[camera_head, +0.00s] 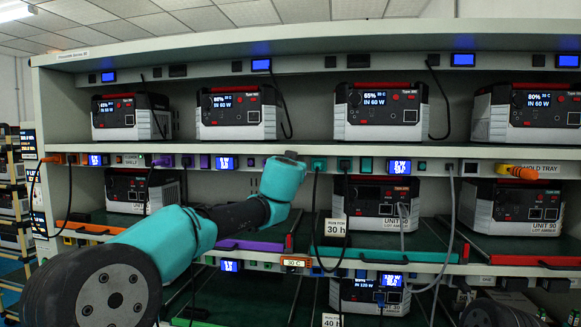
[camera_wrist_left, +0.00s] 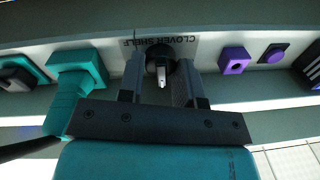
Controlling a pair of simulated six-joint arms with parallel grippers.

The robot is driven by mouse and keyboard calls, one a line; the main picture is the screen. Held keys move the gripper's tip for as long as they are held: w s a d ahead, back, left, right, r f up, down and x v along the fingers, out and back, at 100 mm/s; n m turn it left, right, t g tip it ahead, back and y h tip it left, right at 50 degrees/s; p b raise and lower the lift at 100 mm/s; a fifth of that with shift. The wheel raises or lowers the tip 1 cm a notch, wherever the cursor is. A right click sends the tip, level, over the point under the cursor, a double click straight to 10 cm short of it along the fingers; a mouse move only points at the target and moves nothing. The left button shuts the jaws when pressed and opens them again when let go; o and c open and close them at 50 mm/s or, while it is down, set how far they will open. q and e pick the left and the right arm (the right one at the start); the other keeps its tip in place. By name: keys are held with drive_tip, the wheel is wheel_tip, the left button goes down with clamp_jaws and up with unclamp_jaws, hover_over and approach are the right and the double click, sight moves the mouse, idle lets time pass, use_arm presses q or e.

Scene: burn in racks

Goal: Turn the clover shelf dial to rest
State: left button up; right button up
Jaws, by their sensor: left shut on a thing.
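The clover shelf dial (camera_wrist_left: 157,62) is a round black knob with a pale bar across its front, in the left wrist view. The bar points toward the bottom of that picture. The CLOVER SHELF label (camera_wrist_left: 168,41) is printed upside down there beside the dial. My left gripper (camera_wrist_left: 161,84) has one finger on each side of the dial and is shut on it. In the head view my left arm's teal wrist (camera_head: 283,178) reaches the upper shelf's front strip and hides the dial and the fingers. My right gripper is not in view.
A teal plug (camera_wrist_left: 76,75) with its cable is close beside the left gripper. A purple socket (camera_wrist_left: 235,61) and purple button (camera_wrist_left: 274,54) are on the other side.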

use_arm(q)
drive_tip(key=shift+r, duration=0.1)
drive_tip(key=o, duration=0.9)
drive_tip(key=shift+s, duration=0.1)
drive_tip(key=s, duration=0.5)
drive_tip(key=s+a, duration=0.1)
drive_tip(key=s, duration=1.1)
drive_tip(key=shift+a+f, duration=0.3)
drive_tip(key=shift+a, duration=0.1)
